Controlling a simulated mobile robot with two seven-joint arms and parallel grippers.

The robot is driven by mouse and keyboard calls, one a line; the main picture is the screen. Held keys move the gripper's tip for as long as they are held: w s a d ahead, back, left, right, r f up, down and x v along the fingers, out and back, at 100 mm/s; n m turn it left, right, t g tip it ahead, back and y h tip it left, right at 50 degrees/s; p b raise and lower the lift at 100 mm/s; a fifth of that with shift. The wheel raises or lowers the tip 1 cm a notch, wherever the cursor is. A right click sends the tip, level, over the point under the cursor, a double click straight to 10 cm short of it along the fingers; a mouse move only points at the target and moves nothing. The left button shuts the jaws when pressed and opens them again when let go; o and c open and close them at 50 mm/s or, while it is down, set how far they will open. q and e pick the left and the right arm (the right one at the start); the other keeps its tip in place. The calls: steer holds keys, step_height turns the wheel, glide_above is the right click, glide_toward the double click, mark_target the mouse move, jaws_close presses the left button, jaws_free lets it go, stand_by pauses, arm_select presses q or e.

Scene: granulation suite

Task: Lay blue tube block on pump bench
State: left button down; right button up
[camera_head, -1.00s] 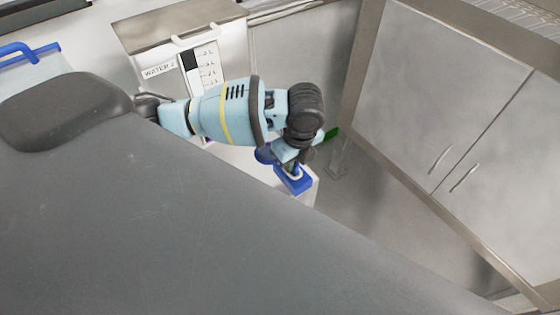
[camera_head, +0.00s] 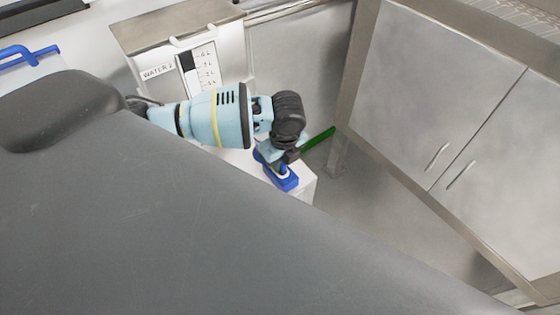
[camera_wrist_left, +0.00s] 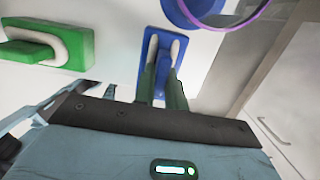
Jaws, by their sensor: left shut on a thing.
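The blue tube block (camera_head: 289,184) is at the end of my left arm in the head view, over a white surface (camera_head: 306,187) that may be the pump bench. My left gripper (camera_head: 281,168) is shut on the block, though my wrist partly covers the grip. In the left wrist view the gripper's two fingers (camera_wrist_left: 163,58) reach onto the blue block (camera_wrist_left: 161,30), whose base shows around them. I cannot tell whether the block touches the white surface. My right gripper is not in view.
A green block with a white loop (camera_wrist_left: 45,48) lies left of the blue block in the left wrist view. A round blue thing (camera_wrist_left: 200,8) with a purple ring is close above it. Steel cabinets (camera_head: 430,90) stand right; a labelled water container (camera_head: 185,65) stands behind.

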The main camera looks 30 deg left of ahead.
arm_select(q)
steer(key=shift+f, duration=0.15)
steer(key=c, duration=1.5)
jaws_free()
steer(key=shift+o, duration=0.2)
step_height(320, 180, up, 12)
steer(key=d, duration=0.1)
steer(key=shift+s+d, duration=0.2)
steer(key=shift+s, duration=0.1)
